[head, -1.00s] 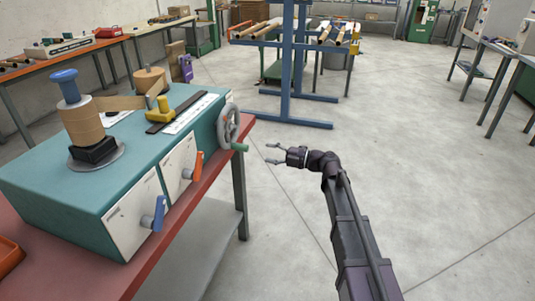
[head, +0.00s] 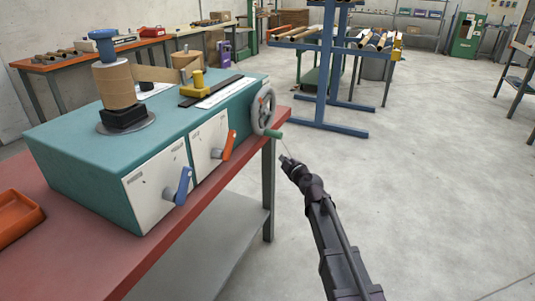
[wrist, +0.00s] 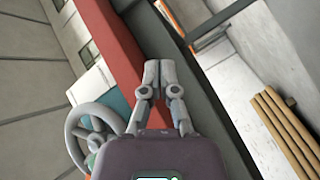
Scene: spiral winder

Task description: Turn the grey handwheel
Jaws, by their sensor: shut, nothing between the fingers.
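The grey handwheel (head: 256,114) stands upright on the right end of the teal winder (head: 90,160). Its green handle (head: 272,134) sticks out low on the wheel, towards my gripper. My gripper (head: 284,157) is shut and empty, just right of and below the handle in the picture, apparently apart from it. In the wrist view the gripper's fingertips (wrist: 158,72) are together, with nothing between them. The wheel's grey rim (wrist: 92,108) shows at the lower left there, to the left of my fingers and clear of them. Its lower part is cut off by my gripper body.
The winder sits on a red-topped bench (head: 205,215), whose edge (wrist: 122,50) runs beside my fingers in the wrist view. A blue lever (head: 184,186) and an orange lever (head: 229,145) stick out of its front. A blue rack (head: 325,65) stands behind. Floor to the right is clear.

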